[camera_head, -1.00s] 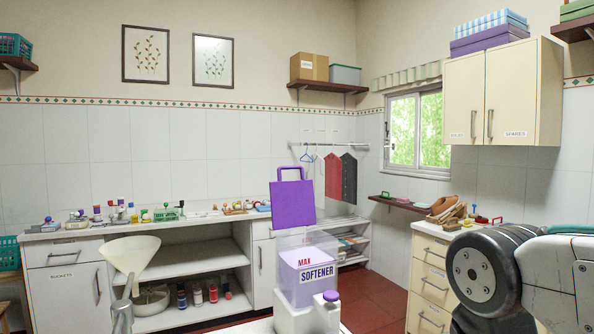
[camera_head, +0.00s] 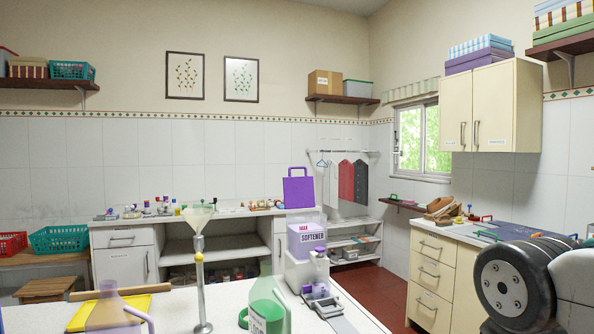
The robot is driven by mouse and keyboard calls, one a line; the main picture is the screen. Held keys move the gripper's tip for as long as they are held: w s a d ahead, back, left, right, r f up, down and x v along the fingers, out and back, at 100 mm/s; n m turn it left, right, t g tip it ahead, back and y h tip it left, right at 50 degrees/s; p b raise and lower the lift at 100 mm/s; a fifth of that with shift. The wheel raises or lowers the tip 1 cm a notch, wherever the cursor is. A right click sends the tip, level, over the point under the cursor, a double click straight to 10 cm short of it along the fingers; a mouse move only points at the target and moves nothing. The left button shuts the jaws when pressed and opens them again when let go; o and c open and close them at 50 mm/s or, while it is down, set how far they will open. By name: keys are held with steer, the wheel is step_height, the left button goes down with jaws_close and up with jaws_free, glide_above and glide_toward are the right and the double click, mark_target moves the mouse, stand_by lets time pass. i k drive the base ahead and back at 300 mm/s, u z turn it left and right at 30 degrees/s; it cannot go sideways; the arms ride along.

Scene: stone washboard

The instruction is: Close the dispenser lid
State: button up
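The dispenser (camera_head: 306,240) is a clear box with purple contents and a "SOFTENER" label. It stands at the far right part of the white table in front of me. Its purple lid (camera_head: 299,192), with a handle loop on top, stands upright above the back of the box, so the dispenser looks open. Part of my arm shows at the lower right, but my gripper is not in view.
A funnel on a metal stand (camera_head: 201,265), a green-tinted bottle (camera_head: 267,308), a clear bottle (camera_head: 112,312) and a yellow tray (camera_head: 80,317) stand on the near table. A grey device (camera_head: 322,302) lies before the jug. A drawer cabinet (camera_head: 431,270) stands at right.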

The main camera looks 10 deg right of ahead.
mark_target(298, 192)
steer(key=z, duration=0.8)
steer(key=i, duration=1.05)
steer(key=u, duration=0.1)
